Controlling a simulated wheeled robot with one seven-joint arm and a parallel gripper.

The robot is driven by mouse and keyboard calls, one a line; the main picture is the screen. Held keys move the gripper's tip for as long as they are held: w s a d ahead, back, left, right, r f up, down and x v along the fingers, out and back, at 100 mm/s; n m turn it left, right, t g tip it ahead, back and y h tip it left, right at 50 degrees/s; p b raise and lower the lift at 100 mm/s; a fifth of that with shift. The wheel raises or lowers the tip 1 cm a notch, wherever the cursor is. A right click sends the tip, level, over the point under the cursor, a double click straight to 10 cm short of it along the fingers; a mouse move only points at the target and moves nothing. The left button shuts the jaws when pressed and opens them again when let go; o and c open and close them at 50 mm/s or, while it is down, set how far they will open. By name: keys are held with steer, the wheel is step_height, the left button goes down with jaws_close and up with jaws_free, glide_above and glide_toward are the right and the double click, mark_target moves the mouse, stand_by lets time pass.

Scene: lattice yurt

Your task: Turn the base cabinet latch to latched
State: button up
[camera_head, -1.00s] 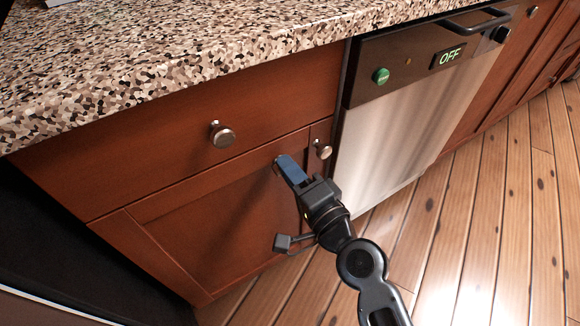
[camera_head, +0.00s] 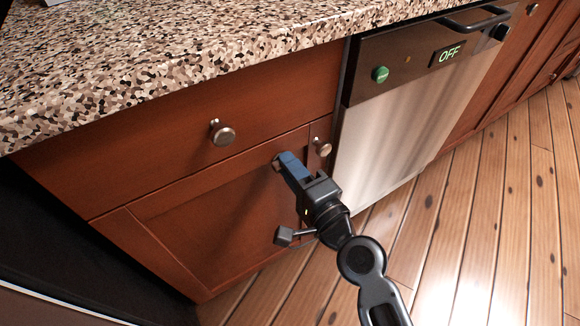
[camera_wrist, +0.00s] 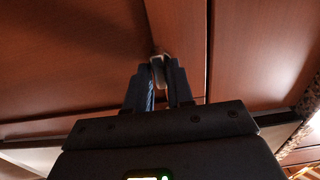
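The base cabinet (camera_head: 185,235) has a reddish-brown door below a drawer. A small pale metal piece, seemingly the latch (camera_wrist: 158,66), shows between my fingertips in the wrist view. In the head view only a bit of it shows at the blue fingertips, near the door's upper right. My gripper (camera_head: 288,163) reaches up to the door front from the lower right. It also shows in the wrist view (camera_wrist: 160,78), with its blue fingers close on either side of the metal piece and seemingly shut on it. The latch's exact angle is hard to tell.
A round knob (camera_head: 322,147) stands just right of my fingers, and a drawer knob (camera_head: 222,133) is up to the left. The speckled countertop (camera_head: 150,55) overhangs above. A dishwasher (camera_head: 395,130) reading OFF is to the right. The wooden floor (camera_head: 500,220) is clear.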

steer(key=o, duration=0.3)
steer(key=b+v, duration=0.1)
steer(key=v, duration=0.6)
steer(key=shift+s+d, duration=0.2)
steer(key=shift+s, duration=0.15)
stand_by(0.3)
steer(key=s+d+f+n+h, duration=0.2)
steer(key=s+d+f+h, duration=0.3)
steer(key=s+d, duration=0.5)
steer(key=s+d+r+n+h, duration=0.2)
steer(key=s+d+n, duration=0.15)
steer(key=s, duration=0.45)
steer(key=s+d+r+n+h, duration=0.2)
steer(key=s+d, duration=0.2)
steer(key=s, duration=0.3)
steer(key=s+r+n+h, duration=0.1)
steer(key=s+r+n, duration=0.3)
steer(key=s+r, duration=0.25)
step_height(320, 180, up, 19)
steer(key=p, duration=1.9)
steer(key=shift+d, duration=0.45)
